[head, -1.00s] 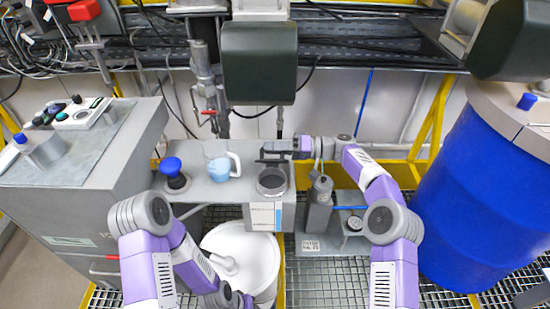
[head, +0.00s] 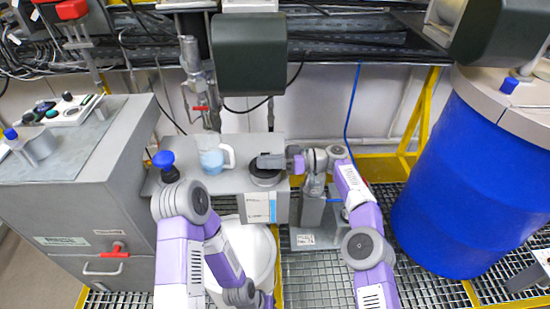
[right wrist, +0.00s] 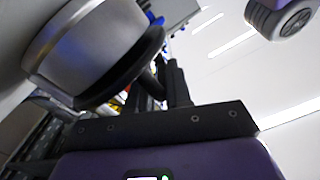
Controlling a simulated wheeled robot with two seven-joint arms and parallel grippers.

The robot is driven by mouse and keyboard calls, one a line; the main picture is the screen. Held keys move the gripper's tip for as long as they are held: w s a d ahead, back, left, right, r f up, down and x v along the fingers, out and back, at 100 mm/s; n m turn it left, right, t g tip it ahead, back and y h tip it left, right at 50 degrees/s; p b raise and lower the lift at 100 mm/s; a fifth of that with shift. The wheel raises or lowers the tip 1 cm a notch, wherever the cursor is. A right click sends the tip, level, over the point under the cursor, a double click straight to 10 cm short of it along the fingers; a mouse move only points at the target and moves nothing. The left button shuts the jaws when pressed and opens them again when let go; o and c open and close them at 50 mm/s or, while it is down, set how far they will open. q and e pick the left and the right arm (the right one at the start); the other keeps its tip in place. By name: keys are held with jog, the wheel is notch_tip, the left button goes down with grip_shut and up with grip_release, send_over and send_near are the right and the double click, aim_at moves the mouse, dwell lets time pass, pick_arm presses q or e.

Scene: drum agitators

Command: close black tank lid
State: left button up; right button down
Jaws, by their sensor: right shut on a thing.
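The small metal tank (head: 264,182) sits on the grey shelf, and a black round lid (head: 266,174) lies over its top in the head view. My right gripper (head: 268,161) is at the lid, its dark fingers closed on the lid's upper part. In the right wrist view the silvery tank (right wrist: 95,40) appears tilted, with the black lid (right wrist: 135,70) at its rim and my dark fingers (right wrist: 165,85) close against the lid. Whether the lid is fully seated cannot be told. My left arm hangs over the white bucket; its fingertips are out of view.
A light blue mug (head: 211,158) and a blue-knobbed item (head: 165,166) stand left of the tank on the shelf (head: 237,178). A dark box (head: 250,55) hangs above. A large blue barrel (head: 465,185) stands right. The white bucket (head: 248,250) is below.

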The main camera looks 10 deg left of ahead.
jog(key=shift+s+f, duration=0.2)
jog(key=shift+f, duration=0.1)
jog(key=shift+s+f, duration=0.1)
jog(key=shift+f, duration=0.15)
jog(key=c, duration=1.4)
grip_release()
jog(key=shift+o, duration=1.2)
jog(key=shift+s+d+r, duration=0.1)
jog(key=shift+d+r, duration=0.1)
